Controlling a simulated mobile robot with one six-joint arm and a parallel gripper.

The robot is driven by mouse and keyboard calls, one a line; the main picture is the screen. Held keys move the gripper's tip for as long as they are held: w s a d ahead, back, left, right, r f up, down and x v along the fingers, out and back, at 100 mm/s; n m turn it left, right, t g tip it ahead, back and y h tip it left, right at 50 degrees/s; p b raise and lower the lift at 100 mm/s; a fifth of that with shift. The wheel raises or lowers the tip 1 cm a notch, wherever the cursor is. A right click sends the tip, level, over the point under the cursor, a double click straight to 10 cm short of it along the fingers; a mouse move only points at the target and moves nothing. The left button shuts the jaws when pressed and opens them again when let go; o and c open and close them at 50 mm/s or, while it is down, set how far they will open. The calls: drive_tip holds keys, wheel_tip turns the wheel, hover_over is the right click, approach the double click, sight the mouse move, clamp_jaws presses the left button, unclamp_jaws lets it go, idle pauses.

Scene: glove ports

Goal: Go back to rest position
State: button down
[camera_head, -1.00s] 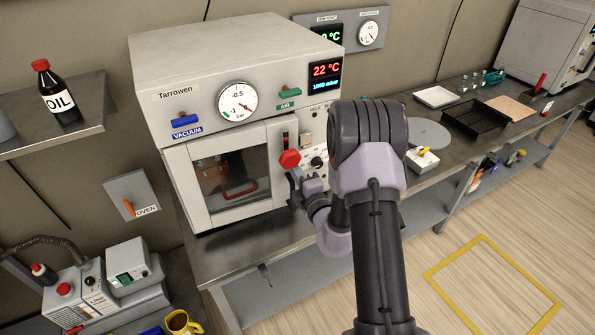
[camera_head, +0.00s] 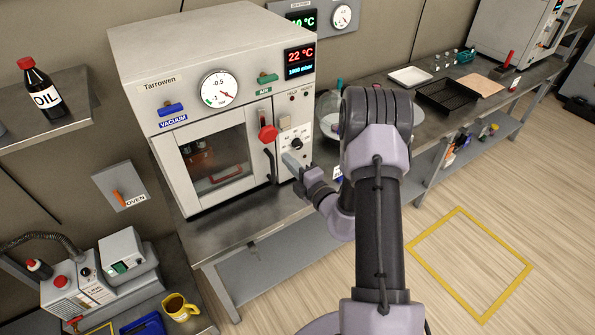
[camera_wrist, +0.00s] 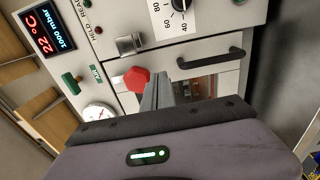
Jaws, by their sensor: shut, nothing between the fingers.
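My gripper (camera_head: 291,163) is shut and empty. In the head view it is in front of the vacuum oven (camera_head: 160,85), near the right side of its front panel and beside the dark door handle (camera_head: 269,163). It appears apart from the oven. In the wrist view my gripper's fingers (camera_wrist: 157,88) are together and point at the oven front. The red knob (camera_wrist: 137,79) is just beside them, and the dark handle (camera_wrist: 211,58) is on the other side. The oven door (camera_head: 209,163) looks shut, with red-brown items behind its glass. My arm covers part of the bench.
A steel bench (camera_head: 239,231) carries the oven. Further right are a white tray (camera_head: 411,76), a black tray (camera_head: 449,97) and a brown board (camera_head: 481,84). A shelf with an oil bottle (camera_head: 39,88) is at left. Open floor with a yellow outline (camera_head: 471,262) lies at right.

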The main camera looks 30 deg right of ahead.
drive_tip(key=s, duration=0.4)
drive_tip(key=a+r+n+g+y+b, duration=0.1)
drive_tip(key=a+r+n+g+y, duration=0.1)
drive_tip(key=a+r+n+y, duration=0.35)
drive_tip(key=a+r+n+g+y+b, duration=0.1)
drive_tip(key=a+r+n+y, duration=0.25)
drive_tip(key=a+n, duration=0.45)
drive_tip(key=s+a+r+n+g+y+b, duration=0.2)
drive_tip(key=s+a+n+g+y+b, duration=0.1)
drive_tip(key=s+a+n+g, duration=0.85)
drive_tip(key=s+a+f+n+g+h+b, duration=0.25)
drive_tip(key=s+n+h, duration=0.35)
drive_tip(key=s+n, duration=0.75)
drive_tip(key=d+r+n+t+h, duration=0.1)
drive_tip(key=d+n+t+h, duration=0.3)
drive_tip(key=d+n, duration=0.3)
drive_tip(key=n+h, duration=0.1)
drive_tip(key=n, duration=0.2)
drive_tip(key=shift+r+t+b, duration=0.3)
drive_tip(key=shift+r+b, duration=0.1)
